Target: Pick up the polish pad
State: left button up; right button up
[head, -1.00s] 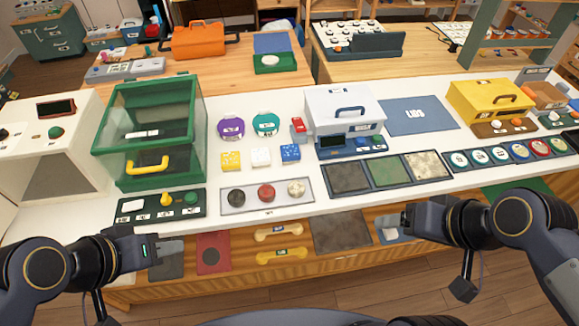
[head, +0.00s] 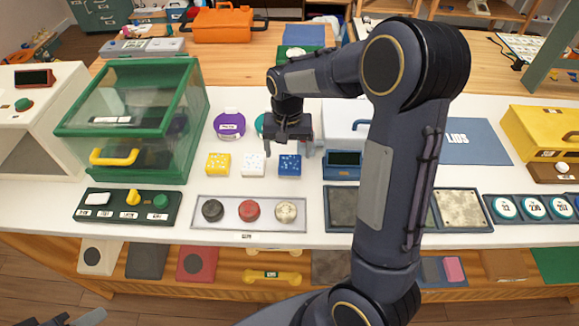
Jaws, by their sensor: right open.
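I cannot read which item is the polish pad. Three small speckled blocks stand in a row on the white counter: yellow (head: 218,164), white (head: 252,164) and blue (head: 290,166). My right gripper (head: 286,149) points down, open and empty, above and just behind the white and blue blocks. A tray (head: 248,234) in front of them holds round pads: black (head: 212,210), red (head: 249,210) and cream (head: 286,211). A purple round item (head: 229,124) lies behind the blocks; a teal one (head: 260,124) is partly hidden by my gripper. Only the tip of my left gripper (head: 84,318) shows, at the bottom left.
A green glass-sided case (head: 130,125) stands left of the blocks, with a control panel (head: 128,207) in front. A white case (head: 343,118) is partly hidden behind my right arm. Texture panels (head: 462,208) lie right of the pad tray.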

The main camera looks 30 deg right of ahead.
aim_at(290, 162)
jog(key=f, duration=0.5)
jog(key=shift+s+d, duration=0.1)
jog(key=shift+s, duration=0.25)
jog(key=c, duration=1.1)
jog(key=shift+r, duration=0.1)
jog(key=shift+r, duration=0.5)
notch_tip(290, 162, up, 2)
jog(key=shift+w+r, duration=0.1)
jog(key=shift+r, duration=0.1)
jog(key=w+a+r, duration=0.2)
jog(key=a+r, duration=0.1)
jog(key=a, duration=0.1)
jog(key=w+a+r, duration=0.2)
jog(key=a+r, duration=0.1)
jog(key=a, duration=0.1)
jog(key=w+a+r, duration=0.2)
jog(key=a+r, duration=0.1)
jog(key=a, duration=0.1)
jog(key=shift+w+a+r, duration=0.1)
jog(key=shift+w+r, duration=0.1)
jog(key=shift+w, duration=0.1)
